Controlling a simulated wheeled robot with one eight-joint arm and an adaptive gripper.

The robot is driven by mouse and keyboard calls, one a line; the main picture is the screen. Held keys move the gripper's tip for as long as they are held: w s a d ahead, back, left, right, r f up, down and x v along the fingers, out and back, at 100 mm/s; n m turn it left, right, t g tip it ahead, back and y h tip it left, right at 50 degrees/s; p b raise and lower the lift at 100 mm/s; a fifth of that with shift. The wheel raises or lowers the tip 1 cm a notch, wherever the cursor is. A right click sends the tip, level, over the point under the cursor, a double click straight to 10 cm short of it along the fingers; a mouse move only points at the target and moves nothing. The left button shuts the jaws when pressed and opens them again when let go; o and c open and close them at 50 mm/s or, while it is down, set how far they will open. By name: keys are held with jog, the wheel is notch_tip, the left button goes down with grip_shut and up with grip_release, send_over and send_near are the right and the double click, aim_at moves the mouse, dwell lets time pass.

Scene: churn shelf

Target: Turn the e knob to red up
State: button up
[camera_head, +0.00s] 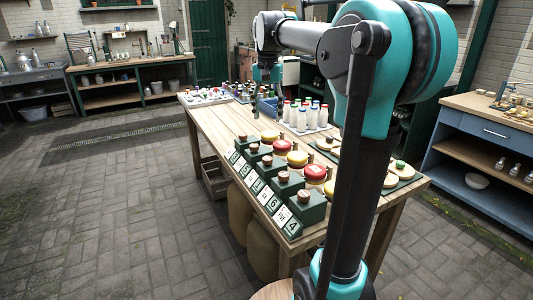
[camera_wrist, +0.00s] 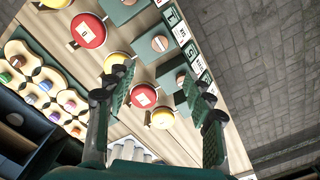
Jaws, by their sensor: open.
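A row of green blocks with round wooden knobs (camera_head: 306,197) runs along the front edge of the wooden table in the head view. White cards with dark characters (camera_head: 283,215) sit on their sloping fronts. I cannot tell which card reads e. In the wrist view, two knobs (camera_wrist: 160,43) (camera_wrist: 181,78) show at and beyond the fingertips. Red discs (camera_wrist: 143,96) and yellow discs (camera_wrist: 118,62) alternate beside the blocks. My gripper (camera_wrist: 160,76) is open and empty, above the row and apart from the knobs as far as I can tell. Its right finger hides part of the row.
Bottles with red, white and blue caps (camera_head: 303,115) stand behind the row in the head view. A tray of coloured pieces (camera_wrist: 45,85) lies at the left in the wrist view. A blue cabinet (camera_head: 480,170) stands at right. Paved floor is open at left.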

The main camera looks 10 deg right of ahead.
aim_at(267, 158)
notch_tip(267, 158, down, 16)
jog(key=shift+f, duration=0.15)
dwell(0.3)
jog(key=shift+c, duration=0.5)
jog(key=c, duration=1.1)
jog(key=shift+o, duration=0.2)
